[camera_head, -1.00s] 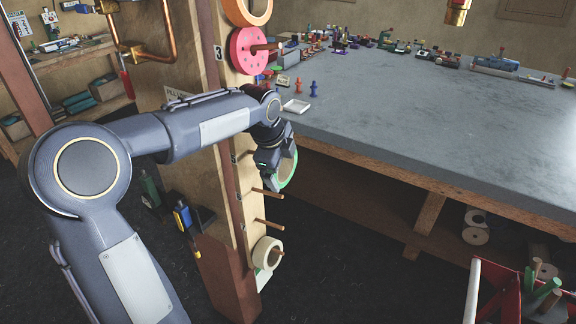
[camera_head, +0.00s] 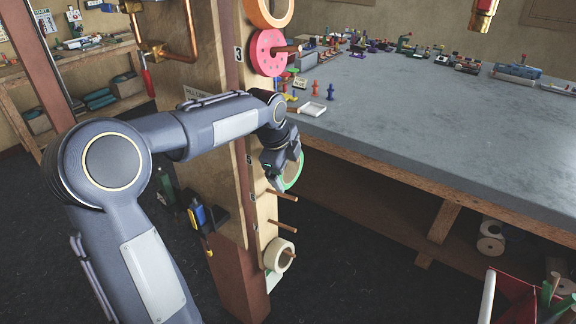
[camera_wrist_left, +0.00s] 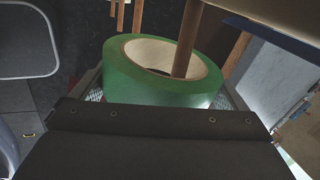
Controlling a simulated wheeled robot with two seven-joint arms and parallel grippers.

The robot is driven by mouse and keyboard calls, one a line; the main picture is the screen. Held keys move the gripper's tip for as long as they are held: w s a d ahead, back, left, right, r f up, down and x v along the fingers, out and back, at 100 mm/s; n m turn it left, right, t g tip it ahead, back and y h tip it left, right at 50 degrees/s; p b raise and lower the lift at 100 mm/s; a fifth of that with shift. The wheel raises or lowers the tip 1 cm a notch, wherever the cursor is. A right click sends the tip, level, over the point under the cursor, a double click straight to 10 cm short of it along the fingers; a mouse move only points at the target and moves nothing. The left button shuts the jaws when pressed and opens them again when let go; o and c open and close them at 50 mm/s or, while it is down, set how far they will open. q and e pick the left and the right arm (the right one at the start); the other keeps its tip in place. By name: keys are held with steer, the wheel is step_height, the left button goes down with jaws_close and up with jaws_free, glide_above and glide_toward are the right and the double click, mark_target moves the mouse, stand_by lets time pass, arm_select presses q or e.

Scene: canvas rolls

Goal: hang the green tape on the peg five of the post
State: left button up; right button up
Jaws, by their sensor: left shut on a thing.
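The green tape (camera_head: 292,172) is a green roll with a pale core. My left gripper (camera_head: 279,168) is shut on it beside the wooden post (camera_head: 259,205). In the left wrist view the green tape (camera_wrist_left: 150,82) sits between the fingers. A wooden peg (camera_wrist_left: 187,42) crosses its far rim, and the peg's end shows within the hole; how deep it reaches I cannot tell. In the head view my gripper and the tape hide the peg at this height. Bare pegs (camera_head: 284,196) stick out lower on the post. My right gripper is in neither view.
A pink roll (camera_head: 267,55) and an orange roll (camera_head: 269,10) hang higher on the post. A cream roll (camera_head: 278,254) hangs on a low peg. A grey-topped workbench (camera_head: 430,118) with small items stands to the right. A red-framed holder (camera_head: 515,292) is at lower right.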

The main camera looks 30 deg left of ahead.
arm_select(q)
steer(key=o, duration=0.7)
steer(key=shift+c, duration=0.2)
steer(key=shift+d+r, duration=0.35)
steer(key=s+d+r, duration=0.1)
steer(key=d, duration=1.2)
steer(key=s+f+n+g+b, duration=0.2)
steer(key=f+n, duration=0.6)
steer(key=f, duration=0.6)
steer(key=s+f+n+g+b, duration=0.2)
steer(key=s+f+n+b, duration=0.2)
steer(key=f+n, duration=0.4)
steer(key=shift+a+f+g+y+b, duration=0.3)
steer(key=shift+a+f+b, duration=0.05)
steer(key=shift+f, duration=3.35)
